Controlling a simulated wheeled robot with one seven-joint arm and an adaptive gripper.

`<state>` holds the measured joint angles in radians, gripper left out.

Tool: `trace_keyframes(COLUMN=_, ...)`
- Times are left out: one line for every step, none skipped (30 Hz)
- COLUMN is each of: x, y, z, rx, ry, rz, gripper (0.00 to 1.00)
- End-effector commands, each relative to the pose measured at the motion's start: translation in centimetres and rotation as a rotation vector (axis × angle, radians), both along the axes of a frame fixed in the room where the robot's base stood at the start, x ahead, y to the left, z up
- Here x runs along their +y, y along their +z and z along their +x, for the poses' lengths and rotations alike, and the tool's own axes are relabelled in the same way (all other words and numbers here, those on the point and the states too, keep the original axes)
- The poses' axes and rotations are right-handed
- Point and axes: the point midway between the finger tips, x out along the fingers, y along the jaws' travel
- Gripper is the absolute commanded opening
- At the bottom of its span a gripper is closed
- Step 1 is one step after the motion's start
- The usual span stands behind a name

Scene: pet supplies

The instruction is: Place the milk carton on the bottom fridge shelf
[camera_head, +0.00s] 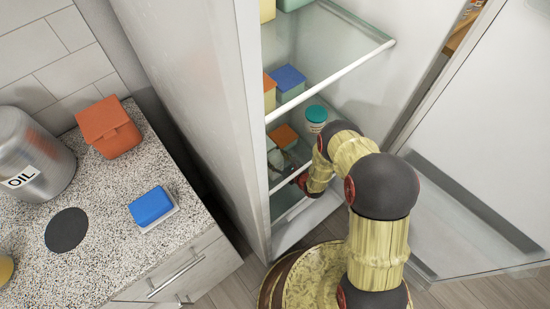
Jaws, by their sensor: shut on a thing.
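The fridge is open, and my arm reaches into its lower part. My gripper (284,165) is dark and small in the picture, partly hidden by my own wrist and a shelf edge. It is shut on a pale thing that appears to be the milk carton (274,158), of which little shows. The gripper is at the left side of the fridge's inside, near the lower glass shelf (290,184). The lowest part of the fridge (291,212) shows below that edge. I cannot tell whether the carton touches a shelf.
An orange-topped container (283,136) and a teal-lidded tub (316,114) are close to my wrist. Blue (288,79) and orange boxes sit higher up. The fridge door (480,150) stands open at right. The counter at left holds an oil canister (35,155).

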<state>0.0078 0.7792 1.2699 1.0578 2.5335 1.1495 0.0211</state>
Motion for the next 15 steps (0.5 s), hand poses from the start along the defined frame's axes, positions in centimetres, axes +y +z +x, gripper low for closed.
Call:
trace_keyframes(x=0.00, y=-0.13, z=-0.04, rx=0.001, ry=0.000, rz=-0.001, gripper=0.52)
trace_keyframes(x=-0.01, y=-0.11, z=-0.03, rx=0.001, ry=0.000, rz=-0.001, gripper=0.53)
trace_keyframes(x=-0.01, y=-0.10, z=-0.03, rx=0.001, ry=0.000, rz=-0.001, gripper=0.55)
trace_keyframes(x=-0.01, y=-0.10, z=-0.03, rx=0.001, ry=0.000, rz=-0.001, gripper=0.57)
trace_keyframes(x=-0.01, y=-0.10, z=-0.03, rx=0.001, ry=0.000, rz=-0.001, gripper=0.59)
trace_keyframes(x=-0.01, y=-0.09, z=-0.03, rx=0.001, ry=0.000, rz=-0.001, gripper=0.61)
trace_keyframes(x=-0.01, y=-0.09, z=-0.03, rx=0.001, ry=0.000, rz=-0.001, gripper=0.63)
trace_keyframes(x=-0.01, y=-0.09, z=-0.02, rx=0.001, ry=0.000, rz=-0.001, gripper=0.65)
trace_keyframes(x=-0.01, y=-0.09, z=-0.02, rx=0.000, ry=0.000, rz=0.000, gripper=0.67)
trace_keyframes(x=-0.01, y=-0.09, z=-0.03, rx=0.001, ry=0.000, rz=-0.001, gripper=0.69)
trace_keyframes(x=-0.01, y=-0.09, z=-0.03, rx=0.000, ry=0.000, rz=0.000, gripper=0.69)
trace_keyframes(x=-0.01, y=-0.09, z=-0.02, rx=0.000, ry=0.000, rz=0.000, gripper=0.69)
trace_keyframes(x=-0.01, y=-0.09, z=-0.02, rx=0.000, ry=0.000, rz=0.000, gripper=0.69)
trace_keyframes(x=0.00, y=-0.09, z=-0.02, rx=0.000, ry=0.000, rz=0.000, gripper=0.69)
trace_keyframes(x=0.00, y=-0.08, z=-0.02, rx=0.000, ry=0.000, rz=0.000, gripper=0.69)
